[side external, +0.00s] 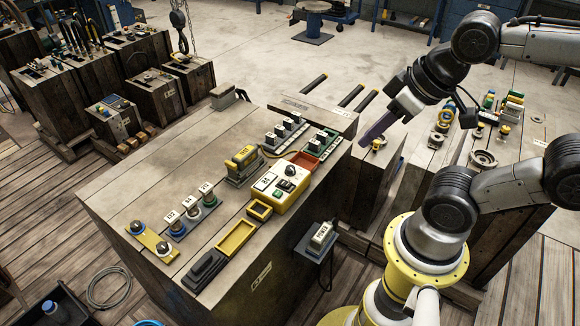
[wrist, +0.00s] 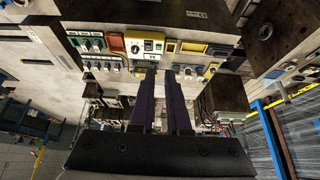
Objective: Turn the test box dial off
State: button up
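The test box (side external: 279,188) is a yellow box with a pale top face, standing near the right edge of the wooden work block. A dark dial (side external: 290,170) sits on its upper part; its setting is too small to read. The box also shows in the wrist view (wrist: 145,36), above and ahead of my fingertips. My gripper (side external: 371,139) is raised to the right of the box, clear of it and touching nothing. In the wrist view its two dark purple fingers (wrist: 161,72) stand apart with an empty gap.
Red (side external: 306,159) and yellow trays (side external: 236,238) flank the box. A yellow-and-grey device (side external: 243,163) and several labelled connectors stand left of it. A grey power box (side external: 321,236) hangs on the block's front side. Other wooden blocks with fittings stand right.

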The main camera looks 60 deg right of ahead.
jog(key=shift+o, duration=1.1)
jog(key=shift+m, duration=0.3)
jog(key=shift+o, duration=1.2)
jog(key=shift+w+r+m, duration=0.15)
jog(key=shift+m, duration=0.25)
jog(key=shift+o, duration=1.2)
jog(key=w+r+m, duration=0.2)
jog(key=shift+m+t, duration=0.3)
jog(key=shift+m, duration=0.1)
jog(key=m+g, duration=0.6)
jog(key=m, duration=0.6)
send_over(290, 168)
notch_tip(290, 168, down, 16)
notch_tip(290, 168, down, 13)
jog(key=shift+r, duration=0.15)
